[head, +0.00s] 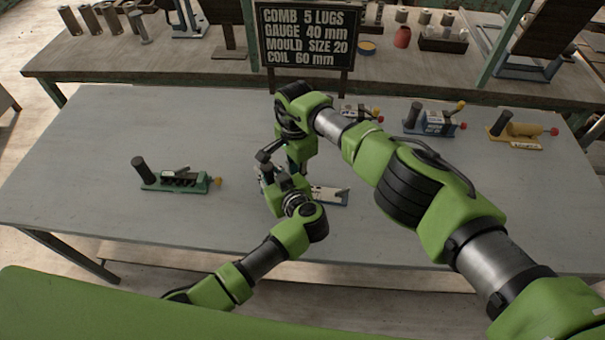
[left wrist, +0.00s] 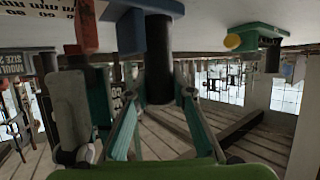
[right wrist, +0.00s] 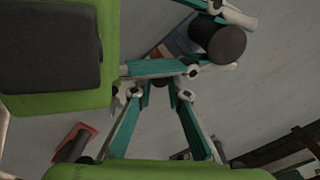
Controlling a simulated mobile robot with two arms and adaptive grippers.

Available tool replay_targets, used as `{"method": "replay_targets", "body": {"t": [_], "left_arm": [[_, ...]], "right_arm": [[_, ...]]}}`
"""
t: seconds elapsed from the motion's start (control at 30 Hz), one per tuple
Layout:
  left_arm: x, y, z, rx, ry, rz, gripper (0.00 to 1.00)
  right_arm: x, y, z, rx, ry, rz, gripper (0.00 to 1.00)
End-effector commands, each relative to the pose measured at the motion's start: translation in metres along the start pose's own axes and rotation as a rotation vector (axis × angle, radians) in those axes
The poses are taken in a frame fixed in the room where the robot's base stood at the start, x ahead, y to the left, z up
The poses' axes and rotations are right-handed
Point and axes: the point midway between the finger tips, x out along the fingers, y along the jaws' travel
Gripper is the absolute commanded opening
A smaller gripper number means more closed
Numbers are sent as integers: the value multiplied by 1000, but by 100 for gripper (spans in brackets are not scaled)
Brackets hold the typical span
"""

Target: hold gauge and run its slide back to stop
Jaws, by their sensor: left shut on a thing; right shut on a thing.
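The gauge (head: 328,195) lies mid-table, with a blue base and a pale top; my arms cover its left part. My left gripper (head: 272,175) is at its left end. In the left wrist view its teal fingers close around the gauge's upright black handle (left wrist: 158,60), below a blue base. My right gripper (head: 297,170) reaches down from above onto the gauge. In the right wrist view its fingers (right wrist: 178,82) are closed on a small dark part, seemingly the slide, mostly hidden. The black handle's round top (right wrist: 218,42) shows beside them. The slide's position along the gauge is hidden.
A green comb-like tool (head: 180,180) lies to the left. A blue tool (head: 432,122) and an orange tool (head: 522,130) stand at back right, another partly behind my right arm. A sign (head: 307,38) reads "GAUGE 40 mm" among other lines. The table's front left is clear.

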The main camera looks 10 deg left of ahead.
Motion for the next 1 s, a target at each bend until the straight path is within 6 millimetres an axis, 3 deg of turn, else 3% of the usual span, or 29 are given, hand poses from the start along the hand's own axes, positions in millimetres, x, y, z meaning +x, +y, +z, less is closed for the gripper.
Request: {"method": "replay_targets", "body": {"t": [0.23,0.27,0.3,0.33,0.73,1.0], "left_arm": [[-2,4,0,1,-1,9,0],[-3,4,0,1,-1,9,0],[-3,4,0,1,-1,9,0],[-3,4,0,1,-1,9,0],[-1,2,0,0,0,4,0],[-1,1,0,0,0,3,0]], "right_arm": [[-1,-4,4,-4,-5,-11,0],[-1,-4,5,-4,-6,-11,18],[-1,-4,5,-4,-6,-12,28],[-1,-4,4,-4,-5,-11,33],[-4,-2,2,-2,-2,-7,33],[-38,-2,0,-4,1,-10,33]]}}
